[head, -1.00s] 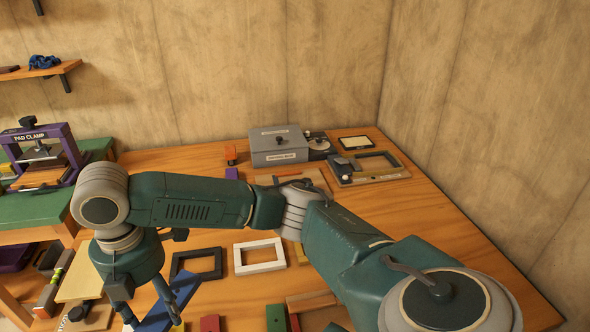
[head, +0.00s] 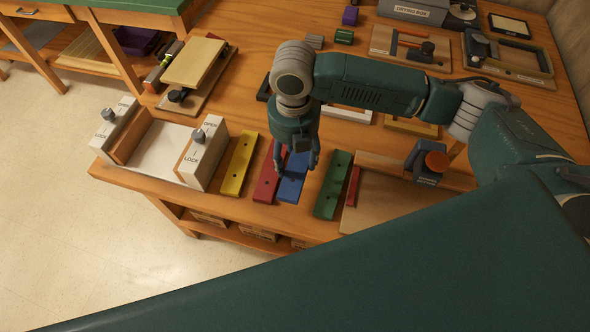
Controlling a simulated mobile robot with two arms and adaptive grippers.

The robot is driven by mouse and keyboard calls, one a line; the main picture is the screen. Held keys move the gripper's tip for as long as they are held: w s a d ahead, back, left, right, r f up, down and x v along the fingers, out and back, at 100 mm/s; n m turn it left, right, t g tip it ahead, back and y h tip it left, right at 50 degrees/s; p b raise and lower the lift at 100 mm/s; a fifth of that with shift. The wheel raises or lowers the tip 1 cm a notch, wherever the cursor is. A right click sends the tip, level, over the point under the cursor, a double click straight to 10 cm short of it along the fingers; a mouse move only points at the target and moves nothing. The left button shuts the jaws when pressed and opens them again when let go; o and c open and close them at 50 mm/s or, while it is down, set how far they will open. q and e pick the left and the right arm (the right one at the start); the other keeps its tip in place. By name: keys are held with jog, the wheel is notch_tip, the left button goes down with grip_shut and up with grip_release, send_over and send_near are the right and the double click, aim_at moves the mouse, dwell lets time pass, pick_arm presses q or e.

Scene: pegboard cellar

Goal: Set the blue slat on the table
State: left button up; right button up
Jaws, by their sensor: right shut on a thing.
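The blue slat (head: 291,187) is near the table's front edge, between the red slat (head: 268,180) and the green slat (head: 332,185). It lies about parallel to them. My right gripper (head: 296,165) points down from above, with one finger on each side of the blue slat, shut on it. The gripper hides the slat's far end. I cannot tell whether the slat's underside touches the wooden table (head: 230,120). My left gripper is not in view.
A yellow slat (head: 239,164) lies left of the red one. A white fixture with lock knobs (head: 203,152) stands at the front left corner. Open frames lie behind my arm.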

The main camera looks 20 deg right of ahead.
aim_at(294, 162)
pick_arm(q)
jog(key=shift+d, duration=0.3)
pick_arm(e)
jog(key=shift+f, duration=3.35)
jog(key=shift+f, duration=0.1)
jog(key=o, duration=0.9)
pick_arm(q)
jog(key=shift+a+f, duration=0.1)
pick_arm(e)
notch_tip(294, 162, up, 12)
jog(key=shift+r, duration=0.15)
jog(key=shift+a, duration=0.1)
